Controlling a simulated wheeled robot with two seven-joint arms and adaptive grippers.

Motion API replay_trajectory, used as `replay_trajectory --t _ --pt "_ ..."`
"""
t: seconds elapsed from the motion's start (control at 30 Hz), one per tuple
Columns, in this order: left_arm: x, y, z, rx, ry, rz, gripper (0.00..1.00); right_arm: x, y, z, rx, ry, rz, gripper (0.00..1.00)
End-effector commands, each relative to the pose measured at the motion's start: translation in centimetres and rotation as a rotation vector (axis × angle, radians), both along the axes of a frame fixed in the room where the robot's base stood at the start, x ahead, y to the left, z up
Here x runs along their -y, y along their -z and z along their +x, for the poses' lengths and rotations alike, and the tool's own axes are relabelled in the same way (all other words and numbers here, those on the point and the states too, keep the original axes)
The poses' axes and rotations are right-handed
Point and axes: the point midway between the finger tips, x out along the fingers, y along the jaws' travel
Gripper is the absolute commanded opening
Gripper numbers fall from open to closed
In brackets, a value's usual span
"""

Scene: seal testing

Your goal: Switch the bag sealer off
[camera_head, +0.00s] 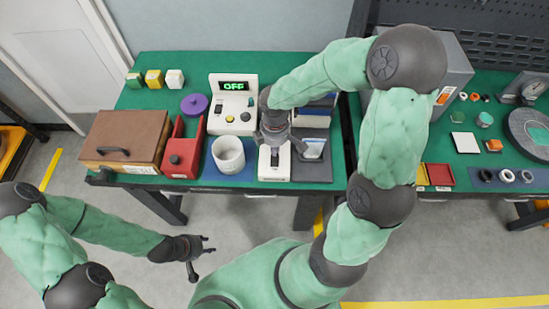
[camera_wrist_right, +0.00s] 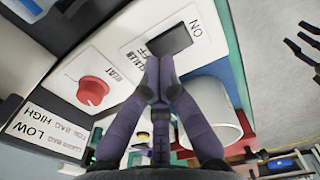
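The bag sealer has a white front panel (camera_head: 275,167); my right arm and gripper hide part of it in the head view. The right wrist view shows the panel with a black rocker switch (camera_wrist_right: 170,40) between the ON and OFF labels and a red HEAT knob (camera_wrist_right: 93,90). Which way the rocker is tilted is unclear. My right gripper (camera_head: 276,143) is over the panel, its fingers together and empty, with its tips (camera_wrist_right: 158,68) at the OFF end of the switch. Contact cannot be told. My left gripper (camera_head: 203,256) is open and empty, in front of the table.
A white cup (camera_head: 228,155) stands just left of the sealer. A white box with a green OFF display (camera_head: 233,88) is behind the cup. A red box (camera_head: 182,150) and brown case (camera_head: 125,138) stand further left. A grey tray (camera_head: 312,172) is at the right.

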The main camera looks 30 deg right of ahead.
Motion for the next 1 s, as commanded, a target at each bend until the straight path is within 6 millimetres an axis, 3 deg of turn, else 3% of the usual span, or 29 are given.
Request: replay_trajectory --t 1.0 --pt "0.0 0.8 0.0 0.0 0.0 0.0 0.4 0.0 1.1 0.0 0.0 0.0 0.0 0.0"
